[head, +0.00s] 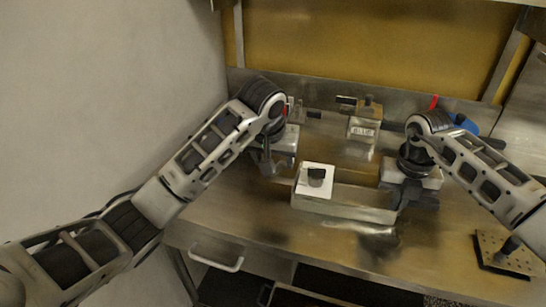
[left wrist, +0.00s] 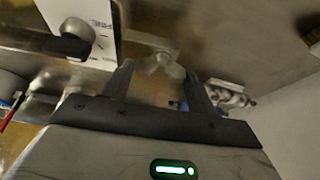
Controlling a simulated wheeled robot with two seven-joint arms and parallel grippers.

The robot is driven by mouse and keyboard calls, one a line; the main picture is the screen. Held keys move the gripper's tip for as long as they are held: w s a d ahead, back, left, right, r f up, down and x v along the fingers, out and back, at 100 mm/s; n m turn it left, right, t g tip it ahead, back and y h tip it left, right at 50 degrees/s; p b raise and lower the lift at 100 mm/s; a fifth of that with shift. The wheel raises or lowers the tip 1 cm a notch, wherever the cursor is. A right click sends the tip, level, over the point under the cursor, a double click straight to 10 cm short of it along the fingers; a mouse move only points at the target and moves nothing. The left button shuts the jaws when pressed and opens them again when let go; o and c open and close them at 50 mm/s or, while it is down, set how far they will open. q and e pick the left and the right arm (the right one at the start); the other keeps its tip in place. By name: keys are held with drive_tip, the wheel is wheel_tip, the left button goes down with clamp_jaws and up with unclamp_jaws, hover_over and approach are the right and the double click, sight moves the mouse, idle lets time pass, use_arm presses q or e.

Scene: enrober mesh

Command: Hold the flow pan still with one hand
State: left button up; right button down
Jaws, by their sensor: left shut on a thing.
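The flow pan (head: 345,204), a long shallow metal pan, lies on the steel bench in the middle of the head view. A white card with a black knob (head: 316,177) is at its left end; the knob also shows in the left wrist view (left wrist: 76,38). My left gripper (head: 268,166) is at the pan's left end. In the left wrist view its fingers (left wrist: 160,82) are on either side of a shiny metal piece, which looks like part of the pan's end. My right gripper (head: 410,196) is by the pan's right end; its fingertips are dark and hard to make out.
A metal box with a label (head: 364,122) stands behind the pan. A red-handled item and a blue item (head: 466,124) are at the back right. A drilled plate with a dark post (head: 503,253) is at the front right. The bench front (head: 300,235) is clear.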

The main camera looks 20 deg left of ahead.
use_arm(q)
drive_tip(key=o, duration=1)
drive_tip(key=v, duration=1.2)
use_arm(e)
drive_tip(key=c, duration=1.6)
unclamp_jaws()
